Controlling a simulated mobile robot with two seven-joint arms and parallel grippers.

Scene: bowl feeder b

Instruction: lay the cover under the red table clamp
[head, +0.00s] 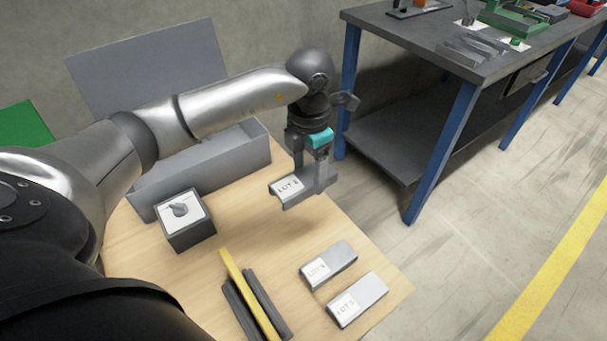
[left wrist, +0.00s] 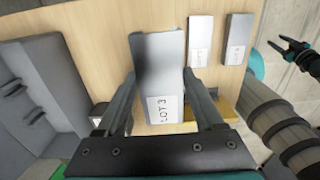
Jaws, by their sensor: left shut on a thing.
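The cover (head: 287,191) is a grey metal piece with a white lot label. My left gripper (head: 318,178) is shut on it and holds it above the wooden table. In the left wrist view the cover (left wrist: 158,55) lies between the two fingers (left wrist: 160,90), label toward the gripper. A red item (head: 586,7) is at the far bench's top edge, cut by the frame; I cannot tell if it is the red table clamp. A dark gripper-like part (left wrist: 290,52), seemingly my right gripper, shows small at the right of the left wrist view; its opening is unclear.
Two similar labelled grey pieces (head: 330,266) (head: 358,300) lie on the wooden table (head: 265,245). A box with a knob (head: 188,222), a yellow bar (head: 248,293) and a grey bin (head: 205,168) are nearby. The blue-legged bench (head: 440,45) holds a green tool (head: 515,18) and several grey tools.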

